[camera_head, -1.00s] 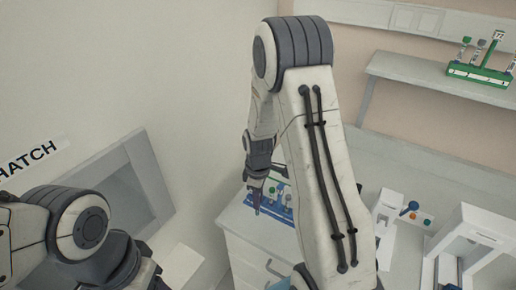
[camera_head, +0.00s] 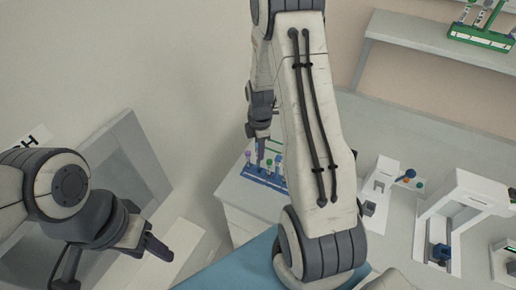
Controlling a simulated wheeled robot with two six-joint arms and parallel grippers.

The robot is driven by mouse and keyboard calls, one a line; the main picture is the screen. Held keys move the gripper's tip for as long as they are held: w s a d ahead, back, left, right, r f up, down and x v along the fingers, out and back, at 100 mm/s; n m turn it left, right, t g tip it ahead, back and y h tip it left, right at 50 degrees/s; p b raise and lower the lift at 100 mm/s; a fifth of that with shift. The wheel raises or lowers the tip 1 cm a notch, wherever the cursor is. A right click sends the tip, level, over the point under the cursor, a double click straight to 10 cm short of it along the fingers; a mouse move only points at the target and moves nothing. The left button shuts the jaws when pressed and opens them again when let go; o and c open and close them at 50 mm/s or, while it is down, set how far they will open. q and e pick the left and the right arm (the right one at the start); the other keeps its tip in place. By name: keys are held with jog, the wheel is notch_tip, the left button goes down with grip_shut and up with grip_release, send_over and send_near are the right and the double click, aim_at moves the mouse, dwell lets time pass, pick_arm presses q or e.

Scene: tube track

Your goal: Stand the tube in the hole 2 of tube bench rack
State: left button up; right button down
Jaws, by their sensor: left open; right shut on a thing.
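The blue tube bench rack (camera_head: 268,181) stands on a white cabinet top left of the middle, with several capped tubes upright in it. My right gripper (camera_head: 261,152) points down just above and behind the rack, partly beside my own arm. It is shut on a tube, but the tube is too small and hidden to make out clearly. I cannot tell which hole it is over or whether it touches the rack. My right forearm hides the area right of the rack. My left gripper (camera_head: 158,248) is open and empty at the lower left, well away from the rack.
A green rack (camera_head: 480,38) with tubes stands on a wall shelf (camera_head: 420,37) at the upper right. White devices (camera_head: 470,200) stand on the bench at the right. A grey framed hatch (camera_head: 125,160) is in the left wall, close to my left arm.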

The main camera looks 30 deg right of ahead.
aim_at(259, 166)
jog(key=shift+a+f+b, duration=0.1)
jog(key=shift+f+b, duration=0.25)
jog(key=shift+f, duration=0.4)
jog(key=shift+f+b, duration=0.35)
jog(key=shift+f, duration=0.2)
dwell(0.7)
jog(key=shift+f, duration=0.4)
jog(key=shift+f+b, duration=0.2)
jog(key=shift+b, duration=0.2)
jog(key=shift+f+b, duration=0.35)
jog(key=shift+f, duration=0.1)
jog(key=c, duration=0.7)
grip_release()
